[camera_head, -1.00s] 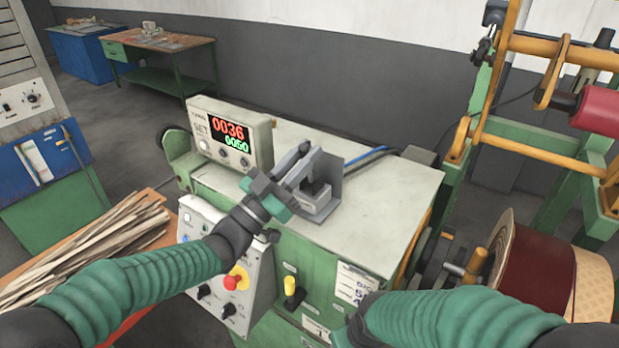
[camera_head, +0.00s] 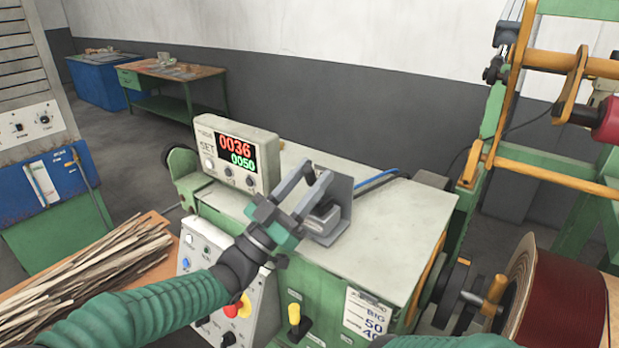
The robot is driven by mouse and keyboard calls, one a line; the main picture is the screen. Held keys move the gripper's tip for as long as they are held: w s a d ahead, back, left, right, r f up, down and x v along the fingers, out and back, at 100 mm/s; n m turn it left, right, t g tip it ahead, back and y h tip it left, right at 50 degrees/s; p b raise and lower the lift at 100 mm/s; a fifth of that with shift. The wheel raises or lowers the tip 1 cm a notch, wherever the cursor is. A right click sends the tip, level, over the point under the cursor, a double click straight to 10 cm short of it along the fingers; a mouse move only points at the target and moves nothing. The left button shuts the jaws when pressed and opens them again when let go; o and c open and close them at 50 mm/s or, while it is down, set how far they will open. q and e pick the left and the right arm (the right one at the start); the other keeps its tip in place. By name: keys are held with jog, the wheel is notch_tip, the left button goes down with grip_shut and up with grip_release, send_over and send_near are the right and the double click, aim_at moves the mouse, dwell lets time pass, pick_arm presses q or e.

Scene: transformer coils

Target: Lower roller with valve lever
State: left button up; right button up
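My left gripper (camera_head: 314,172) is open, its two grey fingers apart, over the machine top. It is in front of a small grey box with an upright metal plate (camera_head: 340,196), and partly covers the box. I cannot tell whether it touches it, nor whether a valve lever is on it. A yellow-handled lever (camera_head: 294,316) stands on the machine's front, below the gripper and apart from it. A red roller (camera_head: 608,122) is at the right edge, cut off by the frame, beside a yellow frame. My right gripper is out of view; only a bit of that arm shows at the bottom.
The green machine has a pale top (camera_head: 400,215), clear to the right of the box. A counter display (camera_head: 236,153) reads 0036 and 0050. A panel with a red knob is behind my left arm. A dark red coil (camera_head: 565,300) stands at lower right; wood strips (camera_head: 85,265) lie left.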

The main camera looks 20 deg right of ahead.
pick_arm(q)
jog(key=shift+s+r, duration=0.1)
jog(key=shift+s, duration=0.05)
jog(key=b+v, duration=0.4)
jog(key=v, duration=1.3)
jog(key=shift+w, duration=0.25)
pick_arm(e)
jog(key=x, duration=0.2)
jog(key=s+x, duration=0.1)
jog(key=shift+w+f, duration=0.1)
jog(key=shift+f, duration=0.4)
pick_arm(q)
jog(key=shift+d, duration=0.15)
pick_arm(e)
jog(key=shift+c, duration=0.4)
